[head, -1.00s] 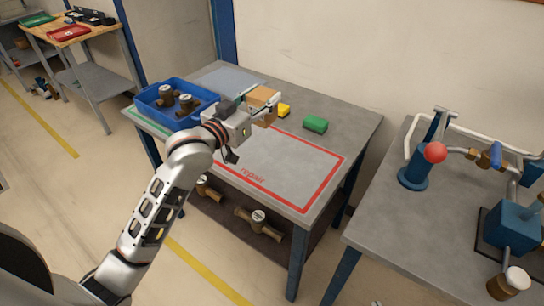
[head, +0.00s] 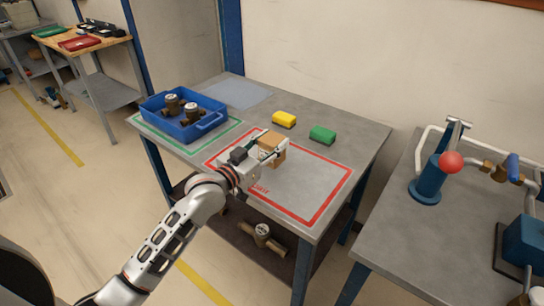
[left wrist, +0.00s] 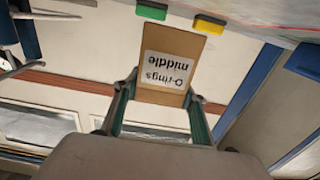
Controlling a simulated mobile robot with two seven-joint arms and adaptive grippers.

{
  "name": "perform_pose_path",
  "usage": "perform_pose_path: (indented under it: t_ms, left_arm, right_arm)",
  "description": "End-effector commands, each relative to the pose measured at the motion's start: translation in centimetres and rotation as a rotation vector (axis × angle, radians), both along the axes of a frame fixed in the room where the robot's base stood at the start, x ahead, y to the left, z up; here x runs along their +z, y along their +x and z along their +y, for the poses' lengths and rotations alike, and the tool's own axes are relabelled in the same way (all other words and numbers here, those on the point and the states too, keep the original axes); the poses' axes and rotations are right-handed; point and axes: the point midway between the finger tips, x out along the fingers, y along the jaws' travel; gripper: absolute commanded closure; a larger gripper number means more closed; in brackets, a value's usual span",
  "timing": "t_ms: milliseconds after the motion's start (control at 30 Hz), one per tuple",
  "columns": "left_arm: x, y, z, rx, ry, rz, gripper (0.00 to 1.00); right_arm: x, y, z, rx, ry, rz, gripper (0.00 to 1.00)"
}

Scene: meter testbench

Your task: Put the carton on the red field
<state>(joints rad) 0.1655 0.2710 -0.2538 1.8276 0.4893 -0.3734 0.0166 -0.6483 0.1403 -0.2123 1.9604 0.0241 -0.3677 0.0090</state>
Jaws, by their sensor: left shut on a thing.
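The carton (head: 274,148) is a small brown box. In the left wrist view the carton (left wrist: 168,64) bears a white label reading "O-rings middle", upside down. My left gripper (head: 268,152) is shut on the carton, and its fingers show on both sides of it in the left wrist view (left wrist: 160,100). The red field (head: 318,222) is a red outline on the grey table, marked with a partly hidden word. The carton is over the upper left part of this field. I cannot tell whether it touches the table. My right gripper is not in view.
A blue crate (head: 207,126) with brown meters stands in the green-outlined field on the left. A yellow block (head: 284,118) and a green block (head: 322,134) lie behind the red field. Its right part is clear. A test bench (head: 400,235) stands at right.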

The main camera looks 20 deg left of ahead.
Motion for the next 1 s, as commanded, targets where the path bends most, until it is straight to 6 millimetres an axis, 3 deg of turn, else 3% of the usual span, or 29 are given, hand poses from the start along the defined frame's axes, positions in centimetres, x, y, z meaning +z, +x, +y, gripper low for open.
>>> perform_pose_path:
  t_ms: [367,800,833,867,1000]
  left_arm:
    - [-4.3,0.0,0.0,0.000,0.000,0.001,0.83]
    - [-4.8,0.0,0.0,0.000,0.000,-0.002,0.83]
    - [-4.8,0.0,0.0,0.000,0.001,-0.001,0.54]
    - [-4.8,0.0,0.0,0.000,0.001,-0.001,0.46]
    - [-4.8,0.0,0.0,0.000,0.000,-0.001,0.42]
  right_arm:
    - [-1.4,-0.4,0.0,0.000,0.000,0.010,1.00]
    - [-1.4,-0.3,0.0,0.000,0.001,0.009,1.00]
    - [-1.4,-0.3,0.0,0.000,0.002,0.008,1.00]
    - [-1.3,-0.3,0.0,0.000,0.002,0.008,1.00]
    - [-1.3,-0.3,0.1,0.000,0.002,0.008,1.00]
